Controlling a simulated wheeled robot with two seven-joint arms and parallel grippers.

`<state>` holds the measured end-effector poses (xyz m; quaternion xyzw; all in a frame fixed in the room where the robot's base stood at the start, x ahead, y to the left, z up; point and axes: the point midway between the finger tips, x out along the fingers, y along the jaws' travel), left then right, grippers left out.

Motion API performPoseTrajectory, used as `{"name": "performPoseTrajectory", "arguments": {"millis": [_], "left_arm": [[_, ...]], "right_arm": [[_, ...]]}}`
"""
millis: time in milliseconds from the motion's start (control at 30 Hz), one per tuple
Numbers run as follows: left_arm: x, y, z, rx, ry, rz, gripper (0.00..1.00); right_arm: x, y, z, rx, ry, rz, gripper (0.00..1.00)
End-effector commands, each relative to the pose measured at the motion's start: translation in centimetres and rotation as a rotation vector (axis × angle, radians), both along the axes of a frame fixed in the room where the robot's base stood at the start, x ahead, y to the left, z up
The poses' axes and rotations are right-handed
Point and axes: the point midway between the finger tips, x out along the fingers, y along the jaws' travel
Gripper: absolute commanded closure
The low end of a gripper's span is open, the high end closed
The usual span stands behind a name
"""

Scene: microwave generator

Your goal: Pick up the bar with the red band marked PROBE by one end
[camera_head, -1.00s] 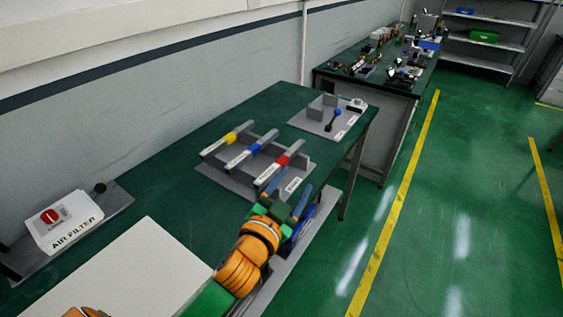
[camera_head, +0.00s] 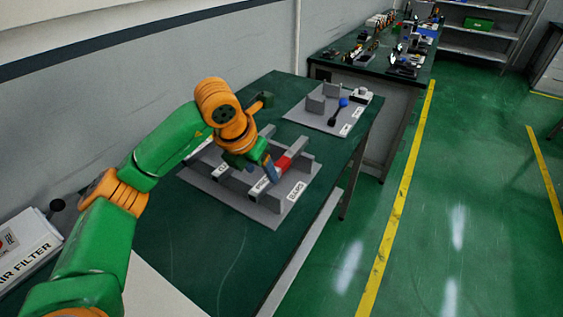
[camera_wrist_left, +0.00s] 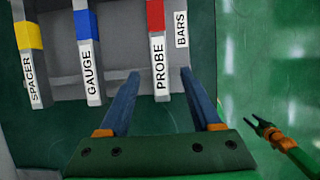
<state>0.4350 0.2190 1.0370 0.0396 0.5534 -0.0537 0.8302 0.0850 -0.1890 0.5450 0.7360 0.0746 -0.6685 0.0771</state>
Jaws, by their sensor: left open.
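The PROBE bar, grey with a red band (camera_head: 284,163) and a white label, lies across the grey rack (camera_head: 242,204). In the left wrist view the PROBE bar (camera_wrist_left: 156,16) points its labelled end toward me, between the lines of my left fingers. My left gripper (camera_head: 257,172) is open and empty, over the near, labelled end of the bars; its fingers also show in the left wrist view (camera_wrist_left: 160,85). The blue-banded GAUGE bar (camera_wrist_left: 86,25) and yellow-banded SPACER bar (camera_wrist_left: 28,36) lie to the left. In the head view my arm hides much of them.
A grey plate with a blue-ended black piece (camera_head: 337,109) lies farther back on the green table. The AIR FILTER box (camera_head: 25,245) is at the left. My right gripper (camera_wrist_left: 264,128) appears small in the left wrist view, off the table's edge.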

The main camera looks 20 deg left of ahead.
Motion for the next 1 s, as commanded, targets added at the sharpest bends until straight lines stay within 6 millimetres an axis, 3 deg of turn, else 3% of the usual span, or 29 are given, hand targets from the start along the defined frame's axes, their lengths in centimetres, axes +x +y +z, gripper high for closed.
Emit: {"name": "performPoseTrajectory", "arguments": {"millis": [67,200,400,467,667,1000], "left_arm": [[0.4,-0.1,-1.1,-0.001,0.008,-0.001,0.35],[1.2,-0.2,-3.2,-0.002,0.003,-0.003,0.35],[1.4,-0.3,-3.5,-0.003,-0.001,-0.004,0.35],[1.4,-0.3,-3.5,-0.004,-0.001,-0.005,0.46],[1.3,-0.3,-3.5,-0.003,-0.001,-0.006,1.00],[1.4,-0.3,-3.4,-0.004,-0.001,-0.006,1.00]], "right_arm": [[-0.1,0.0,1.3,0.000,0.002,0.000,0.50],[-0.1,0.0,1.4,0.000,0.002,0.000,0.50],[-0.1,0.0,1.3,0.000,0.002,0.000,0.50],[-0.1,-0.1,1.3,-0.001,0.002,0.000,0.50],[-0.1,-0.1,1.3,-0.001,0.002,0.000,0.50],[0.0,-0.1,1.3,-0.001,0.001,0.000,0.50]]}}
